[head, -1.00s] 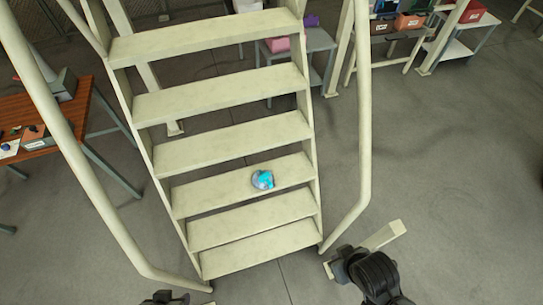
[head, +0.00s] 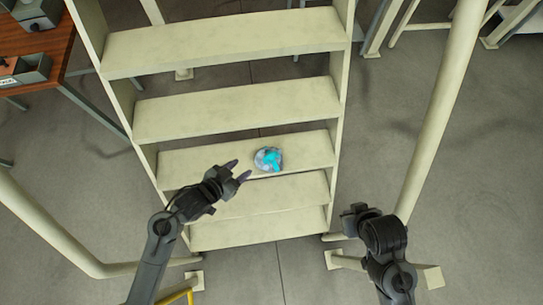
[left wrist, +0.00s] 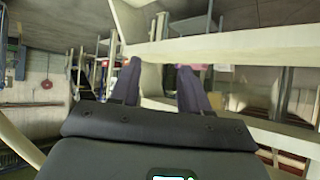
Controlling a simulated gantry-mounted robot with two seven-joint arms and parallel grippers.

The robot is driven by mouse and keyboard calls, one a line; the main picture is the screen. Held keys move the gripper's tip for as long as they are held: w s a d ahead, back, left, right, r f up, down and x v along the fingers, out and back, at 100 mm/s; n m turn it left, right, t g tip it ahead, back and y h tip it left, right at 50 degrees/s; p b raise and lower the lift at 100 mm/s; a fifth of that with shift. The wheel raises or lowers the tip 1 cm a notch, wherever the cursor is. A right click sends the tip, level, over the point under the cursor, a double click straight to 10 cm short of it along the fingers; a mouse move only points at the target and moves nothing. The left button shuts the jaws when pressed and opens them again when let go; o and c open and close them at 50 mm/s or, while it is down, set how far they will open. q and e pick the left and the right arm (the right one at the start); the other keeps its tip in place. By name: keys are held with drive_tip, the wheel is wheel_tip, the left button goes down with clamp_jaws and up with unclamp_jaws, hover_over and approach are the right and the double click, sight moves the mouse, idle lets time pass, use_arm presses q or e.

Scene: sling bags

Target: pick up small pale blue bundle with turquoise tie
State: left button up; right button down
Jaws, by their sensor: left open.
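The small pale blue bundle with a turquoise tie (head: 268,159) sits on a tread (head: 310,150) of the cream stair ladder in the head view. My left gripper (head: 238,170) is open and empty, just left of the bundle and apart from it in the picture. In the left wrist view its two fingers (left wrist: 158,85) stand apart with nothing between them, and the bundle does not show. My right arm (head: 385,240) is at the lower right of the head view, beside the ladder; its fingertips are not clearly visible.
Cream handrails (head: 440,110) flank the ladder on both sides. Other treads (head: 235,108) rise above and behind the bundle. A brown table (head: 30,55) with grey bins stands at the upper left. Grey floor lies open on the right.

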use_arm(q)
drive_tip(key=w+d+f+m+h+b, duration=0.2)
drive_tip(key=w+f+h+b, duration=0.15)
drive_tip(key=f+b, duration=0.65)
drive_tip(key=m+g+h+b, duration=0.2)
drive_tip(key=b, duration=0.9)
approach(268, 157)
drive_tip(key=f, duration=0.1)
drive_tip(key=x, duration=0.5)
drive_tip(key=shift+w+d+r+b, duration=0.1)
drive_tip(key=shift+d+b, duration=0.2)
drive_tip(key=shift+d, duration=0.05)
drive_tip(key=shift+w+d, duration=0.2)
drive_tip(key=shift+d, duration=0.15)
drive_tip(key=shift+b+x, duration=1.05)
drive_tip(key=shift+x, duration=1.25)
drive_tip(key=shift+w+a+r, duration=0.1)
use_arm(e)
wheel_tip(268, 157, down, 26)
drive_tip(key=shift+w+f, duration=0.15)
drive_tip(key=shift+w, duration=0.05)
use_arm(q)
clamp_jaws()
